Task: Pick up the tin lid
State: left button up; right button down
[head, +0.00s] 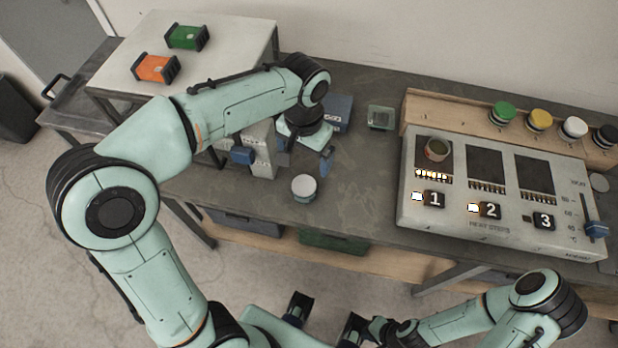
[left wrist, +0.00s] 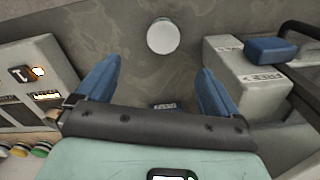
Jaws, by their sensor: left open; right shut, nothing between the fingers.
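A short round tin with a flat pale lid (head: 304,183) stands upright on the dark bench, left of the heating unit. The lid is seen from above as a pale disc in the left wrist view (left wrist: 163,36). My left gripper (head: 305,160) is open with nothing between its blue fingers. In the left wrist view the lid is ahead of the open fingers (left wrist: 160,70), roughly centred between them and not touched. The right arm shows at the lower right, but I cannot make out its fingers.
The heating unit (head: 480,222) with numbered plates stands to the right; an open tin (head: 437,149) is on plate 1. A grey box (left wrist: 245,75) with a blue block (left wrist: 270,49) is close beside the left gripper. Several coloured-lid tins line the back shelf.

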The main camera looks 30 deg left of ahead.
pick_arm(q)
jog(key=b, duration=0.1)
send_over(303, 186)
jog(key=f, duration=0.7)
jog(key=shift+s+d+f, duration=0.1)
jog(key=shift+d, duration=0.3)
jog(key=shift+a+f+b, duration=0.15)
jog(key=shift+a+f, duration=0.05)
jog(key=shift+f, duration=1.25)
jog(key=shift+a+f+b, duration=0.15)
jog(key=shift+a+f, duration=0.05)
jog(key=shift+f, duration=1.25)
jog(key=c, duration=1.1)
